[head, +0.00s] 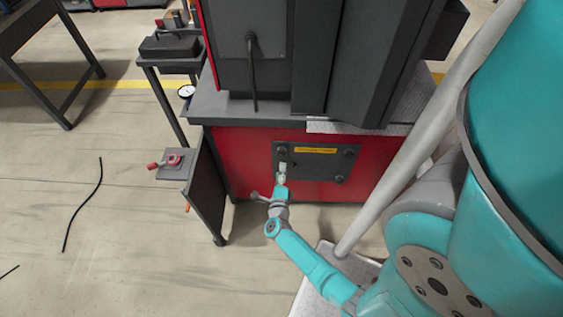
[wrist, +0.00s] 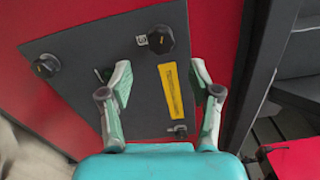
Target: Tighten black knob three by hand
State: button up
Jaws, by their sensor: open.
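A dark grey panel (head: 315,166) with a yellow label strip (head: 315,150) is mounted on the red cabinet front. Black knobs sit near its corners: upper left (head: 282,150), upper right (head: 349,153) and lower right (head: 339,179). I cannot tell which is number three. My gripper (head: 281,176) is at the panel's lower left in the head view, hiding what is behind it. In the wrist view my gripper (wrist: 161,72) is open and empty, with the yellow label (wrist: 171,90) between its fingers. One black knob (wrist: 160,39) lies just beyond the fingertips; others show at left (wrist: 46,66) and below (wrist: 180,131).
The red cabinet (head: 238,160) carries a dark grey machine body above the panel. An open grey door or side plate (head: 205,190) stands left of my arm, with a red-handled part (head: 172,160) beside it. Floor further left is mostly clear, with a black cable (head: 82,208).

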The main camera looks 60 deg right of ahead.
jog(key=shift+v, duration=2.4)
